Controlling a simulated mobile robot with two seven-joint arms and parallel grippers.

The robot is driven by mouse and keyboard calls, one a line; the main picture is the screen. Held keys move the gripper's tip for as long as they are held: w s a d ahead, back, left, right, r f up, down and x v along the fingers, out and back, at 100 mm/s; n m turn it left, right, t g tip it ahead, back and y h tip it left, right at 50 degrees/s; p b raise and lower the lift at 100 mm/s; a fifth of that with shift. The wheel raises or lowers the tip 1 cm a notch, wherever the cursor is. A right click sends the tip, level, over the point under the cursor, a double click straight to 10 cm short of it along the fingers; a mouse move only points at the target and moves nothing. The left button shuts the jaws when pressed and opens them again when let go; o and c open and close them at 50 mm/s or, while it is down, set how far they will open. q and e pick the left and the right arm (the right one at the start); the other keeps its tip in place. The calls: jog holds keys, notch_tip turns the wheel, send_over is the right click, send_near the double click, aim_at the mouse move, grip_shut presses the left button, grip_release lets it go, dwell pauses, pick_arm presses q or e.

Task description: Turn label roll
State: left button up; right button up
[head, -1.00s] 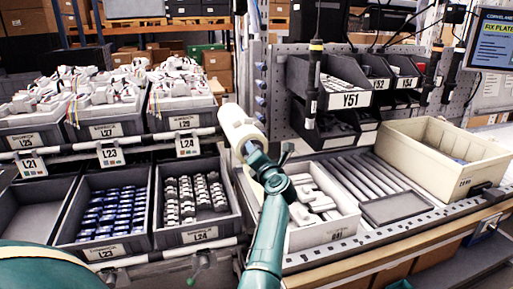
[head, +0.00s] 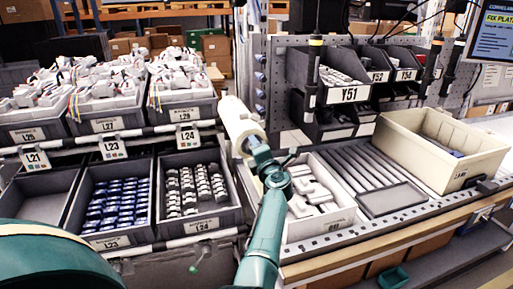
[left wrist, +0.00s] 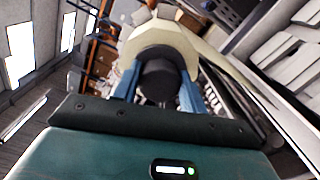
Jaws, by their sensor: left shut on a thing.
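The cream-white label roll (head: 238,122) is at the upper end of my teal left arm in the head view, above the rail between the grey bins and the white bin. In the left wrist view the cream roll (left wrist: 150,48) curves around a dark round core. My left gripper (left wrist: 158,92) has its blue fingers either side of that core and is shut on the label roll. In the head view the fingers are largely hidden behind the wrist and roll. My right gripper is not in view.
Grey bins (head: 120,165) of parts stand at the left in two tiers. A white bin (head: 345,218) of white parts is close right of my arm. Grey rollers (head: 352,172) and a beige crate (head: 465,165) lie further right. A dark tool (head: 313,75) hangs behind.

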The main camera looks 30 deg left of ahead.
pick_arm(q)
jog(key=shift+r, duration=0.15)
dwell(0.4)
jog(key=o, duration=1)
jog(key=shift+d+f, duration=0.1)
jog(key=shift+f, duration=0.1)
